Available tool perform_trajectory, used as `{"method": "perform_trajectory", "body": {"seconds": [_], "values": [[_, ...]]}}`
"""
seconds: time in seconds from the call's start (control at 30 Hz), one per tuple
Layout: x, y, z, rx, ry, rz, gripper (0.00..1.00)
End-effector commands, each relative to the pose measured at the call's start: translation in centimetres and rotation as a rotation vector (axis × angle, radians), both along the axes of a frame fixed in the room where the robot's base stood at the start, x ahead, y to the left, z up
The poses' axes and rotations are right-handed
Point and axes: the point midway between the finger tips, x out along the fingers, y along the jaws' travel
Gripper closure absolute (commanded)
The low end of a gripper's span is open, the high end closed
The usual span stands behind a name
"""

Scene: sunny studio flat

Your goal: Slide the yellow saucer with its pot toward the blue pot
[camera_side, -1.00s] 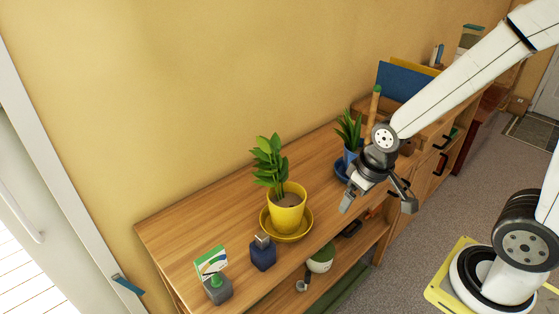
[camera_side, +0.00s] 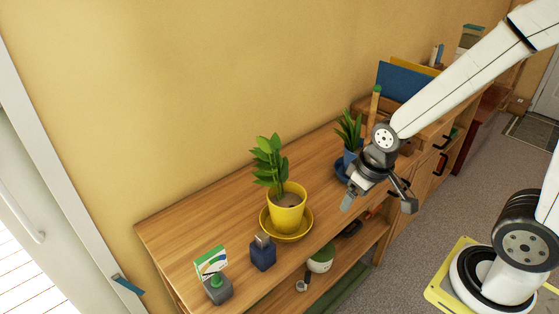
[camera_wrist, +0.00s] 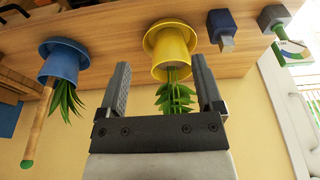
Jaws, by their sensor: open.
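The yellow pot (camera_side: 287,212) with a leafy green plant stands upright on the yellow saucer (camera_side: 304,229), on the wooden cabinet top. The pot (camera_wrist: 172,56) and saucer (camera_wrist: 150,38) also show in the wrist view. The blue pot (camera_side: 350,158) with a spiky plant stands on a blue saucer (camera_side: 341,170) further right, partly hidden by my arm. It also shows in the wrist view (camera_wrist: 64,66). My gripper (camera_side: 378,204) is open and empty, above the cabinet's front edge, to the right of the yellow saucer and apart from it. Its two fingers also show in the wrist view (camera_wrist: 161,90).
A grey holder with a card (camera_side: 216,280) stands at the left end. A bamboo stick (camera_side: 374,106) rises beside the blue pot. The wood between the two saucers is clear. The wall runs behind.

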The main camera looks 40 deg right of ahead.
Motion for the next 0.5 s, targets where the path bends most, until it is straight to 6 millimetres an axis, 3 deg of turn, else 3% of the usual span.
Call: {"method": "perform_trajectory", "body": {"seconds": [0.03,0.23,0.5], "values": [[0.1,0.0,0.0,-0.001,0.001,0.004,0.35],[1.3,0.5,-0.1,-0.017,0.015,0.072,0.98],[5.8,2.6,-0.8,-0.082,0.077,0.341,1.00]]}}
